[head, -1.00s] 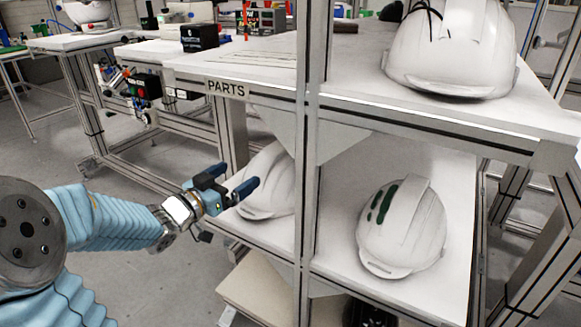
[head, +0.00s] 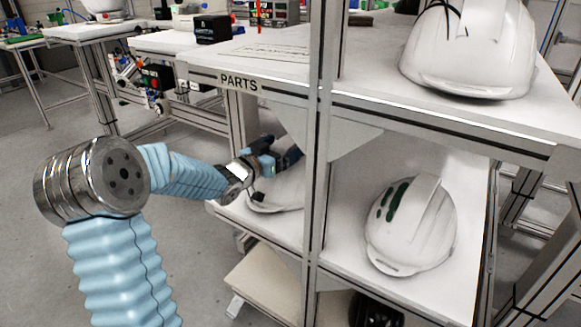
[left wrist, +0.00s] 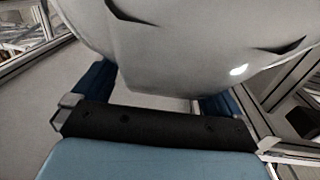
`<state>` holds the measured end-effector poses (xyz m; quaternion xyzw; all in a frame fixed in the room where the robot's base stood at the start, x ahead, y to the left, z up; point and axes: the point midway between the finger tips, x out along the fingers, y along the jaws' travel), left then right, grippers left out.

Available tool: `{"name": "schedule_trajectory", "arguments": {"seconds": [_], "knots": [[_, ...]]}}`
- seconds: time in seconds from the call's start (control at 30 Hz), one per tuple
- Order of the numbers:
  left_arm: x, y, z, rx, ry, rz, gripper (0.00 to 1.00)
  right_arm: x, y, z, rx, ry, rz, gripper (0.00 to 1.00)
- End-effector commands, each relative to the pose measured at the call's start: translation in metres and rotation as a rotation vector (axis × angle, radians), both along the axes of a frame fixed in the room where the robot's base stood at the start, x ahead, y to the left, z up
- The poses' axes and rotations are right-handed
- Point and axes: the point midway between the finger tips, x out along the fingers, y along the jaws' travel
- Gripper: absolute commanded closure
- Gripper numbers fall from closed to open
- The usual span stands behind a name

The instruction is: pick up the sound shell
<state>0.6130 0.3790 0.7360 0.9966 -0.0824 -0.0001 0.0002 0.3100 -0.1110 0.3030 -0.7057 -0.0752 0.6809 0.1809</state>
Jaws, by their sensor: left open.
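A white helmet shell (head: 278,190) sits on the lower shelf, left of the upright post, partly hidden by my left gripper and the post. My left gripper (head: 287,158) is open at this shell's upper part. In the left wrist view the shell (left wrist: 190,45) fills the top, with two dark slits, between and beyond the open fingers (left wrist: 155,95); I cannot tell whether they touch it. A second white shell (head: 425,225) with green marks on its left side sits right of the post. A third (head: 470,55), with thin black lines, is on the upper shelf. My right gripper is out of view.
The upright post (head: 318,150) stands just right of my left gripper. The upper shelf edge (head: 290,95), labelled PARTS, runs above it. A lower board (head: 265,280) is below. Workbenches (head: 85,35) stand behind on the left.

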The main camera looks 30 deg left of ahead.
Motion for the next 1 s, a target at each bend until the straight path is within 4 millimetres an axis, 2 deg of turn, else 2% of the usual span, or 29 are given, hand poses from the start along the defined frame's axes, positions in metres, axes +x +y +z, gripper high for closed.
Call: {"name": "schedule_trajectory", "arguments": {"seconds": [0.2,0.83,0.87,1.0], "knots": [[0.0009,0.0,0.0001,0.001,0.0,0.0,0.0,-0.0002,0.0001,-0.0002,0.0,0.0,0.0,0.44],[0.0001,0.0002,-0.0042,0.0,0.009,0.001,0.96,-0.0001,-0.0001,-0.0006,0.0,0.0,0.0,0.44],[0.0,0.0003,-0.0046,0.001,0.01,0.001,1.0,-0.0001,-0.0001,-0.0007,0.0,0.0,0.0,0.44],[-0.0001,0.0002,-0.0049,0.001,0.011,0.001,1.0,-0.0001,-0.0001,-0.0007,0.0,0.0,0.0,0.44]]}}
